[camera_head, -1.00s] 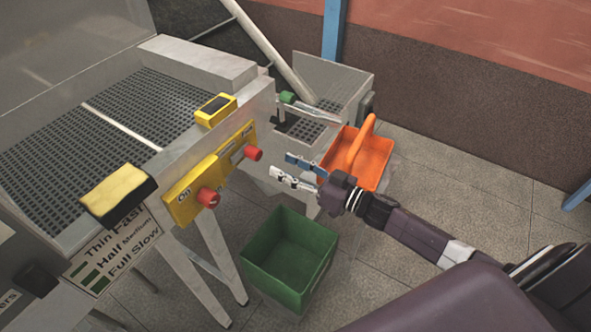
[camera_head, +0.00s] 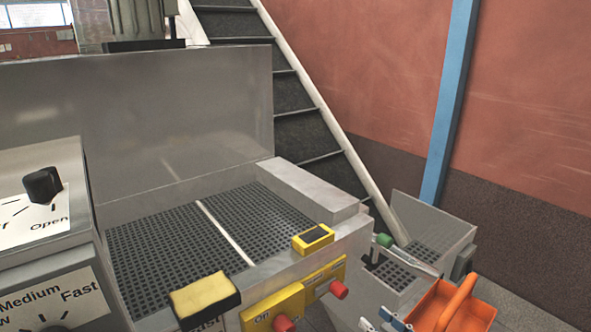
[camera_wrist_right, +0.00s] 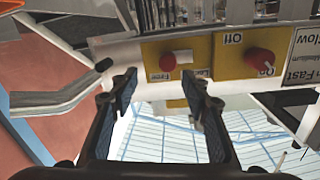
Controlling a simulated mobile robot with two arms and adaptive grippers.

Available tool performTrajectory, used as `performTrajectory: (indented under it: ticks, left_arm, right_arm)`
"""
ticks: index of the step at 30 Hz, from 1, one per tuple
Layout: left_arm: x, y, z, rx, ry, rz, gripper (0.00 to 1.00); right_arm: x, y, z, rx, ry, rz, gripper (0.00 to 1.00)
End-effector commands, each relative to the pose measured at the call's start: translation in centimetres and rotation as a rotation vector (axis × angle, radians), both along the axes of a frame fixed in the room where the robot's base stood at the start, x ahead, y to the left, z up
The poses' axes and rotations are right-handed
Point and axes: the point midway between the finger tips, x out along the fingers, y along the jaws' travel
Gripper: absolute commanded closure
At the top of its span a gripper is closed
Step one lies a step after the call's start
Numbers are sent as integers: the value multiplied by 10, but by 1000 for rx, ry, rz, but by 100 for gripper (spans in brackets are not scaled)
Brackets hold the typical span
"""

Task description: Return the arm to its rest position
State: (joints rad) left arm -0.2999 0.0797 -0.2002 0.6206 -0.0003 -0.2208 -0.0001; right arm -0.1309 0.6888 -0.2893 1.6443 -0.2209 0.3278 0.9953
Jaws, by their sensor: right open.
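My right gripper (camera_head: 385,322) shows only in part at the bottom edge of the head view, just left of the orange caddy. In the right wrist view my right gripper (camera_wrist_right: 160,88) is open, its two fingers apart with nothing between them. A yellow panel (camera_wrist_right: 228,50) with red knobs (camera_wrist_right: 177,58) lies beyond the fingertips in that view, which looks upside down. The rest of my right arm is out of the head view. My left gripper is not in view.
The machine has a dark grid top (camera_head: 180,240), a yellow sponge (camera_head: 204,293) and a small yellow box (camera_head: 313,239) on its edge. An orange caddy (camera_head: 480,312) stands at lower right beside a metal hopper (camera_head: 455,235). A blue post (camera_head: 450,110) stands behind.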

Motion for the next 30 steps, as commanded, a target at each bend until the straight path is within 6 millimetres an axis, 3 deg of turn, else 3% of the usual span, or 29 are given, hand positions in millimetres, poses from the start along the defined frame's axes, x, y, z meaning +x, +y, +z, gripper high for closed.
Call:
performTrajectory:
  ticks: [8,14,22,30]
  left_arm:
    - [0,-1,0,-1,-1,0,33]
    - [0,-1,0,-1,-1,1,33]
    - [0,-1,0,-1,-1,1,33]
    - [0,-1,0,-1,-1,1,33]
  right_arm:
    - [-14,7,-31,-117,148,-227,57]
    - [-46,6,-56,-230,325,-344,57]
    - [-122,9,-87,-386,623,-392,57]
    - [-211,17,-97,-512,900,-324,57]
